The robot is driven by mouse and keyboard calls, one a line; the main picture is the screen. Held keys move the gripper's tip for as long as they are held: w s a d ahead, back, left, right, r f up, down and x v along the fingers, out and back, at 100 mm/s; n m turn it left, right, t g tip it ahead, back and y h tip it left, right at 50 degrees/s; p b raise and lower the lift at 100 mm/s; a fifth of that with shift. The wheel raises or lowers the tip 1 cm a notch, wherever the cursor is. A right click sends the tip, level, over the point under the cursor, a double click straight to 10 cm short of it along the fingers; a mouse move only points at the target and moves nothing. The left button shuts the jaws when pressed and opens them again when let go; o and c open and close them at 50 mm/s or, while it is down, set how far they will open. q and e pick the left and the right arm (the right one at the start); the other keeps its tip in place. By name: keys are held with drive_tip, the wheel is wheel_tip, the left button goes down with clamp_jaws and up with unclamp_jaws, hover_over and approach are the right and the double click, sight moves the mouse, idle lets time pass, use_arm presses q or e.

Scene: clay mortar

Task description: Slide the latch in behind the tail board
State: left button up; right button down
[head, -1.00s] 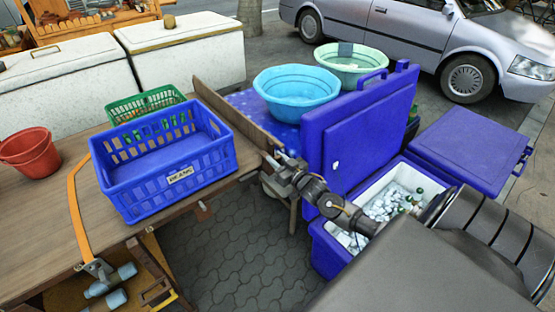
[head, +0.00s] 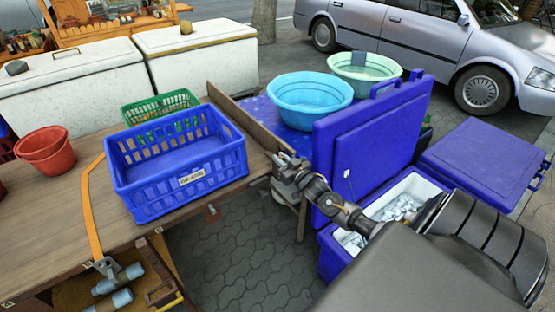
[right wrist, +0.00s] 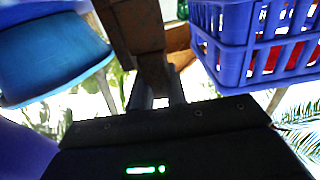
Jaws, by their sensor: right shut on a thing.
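The tail board (head: 240,117) is a brown plank standing on edge across the right end of the wooden cart bed (head: 60,215). My right gripper (head: 280,161) is at the plank's near end, by the cart's corner. In the right wrist view its fingers (right wrist: 157,98) are shut on a short brown wooden piece (right wrist: 153,76), likely the latch. That piece meets or overlaps the longer plank (right wrist: 132,25) above it; I cannot tell whether it is behind the board. In the head view the gripper hides the piece. My left gripper is not in view.
A blue crate (head: 150,188) stands on the bed close to the board, with a green basket (head: 150,109) behind it. A red bucket (head: 46,152) and orange strap (head: 88,210) are left. Blue basin (head: 311,100) and open blue cooler (head: 365,140) stand right of the board.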

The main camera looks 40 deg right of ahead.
drive_tip(key=c, duration=1.4)
unclamp_jaws()
drive_tip(key=shift+w, duration=0.1)
drive_tip(key=s+a, duration=0.1)
drive_tip(key=s, duration=1)
drive_tip(key=shift+b, duration=0.4)
drive_tip(key=shift+w, duration=0.1)
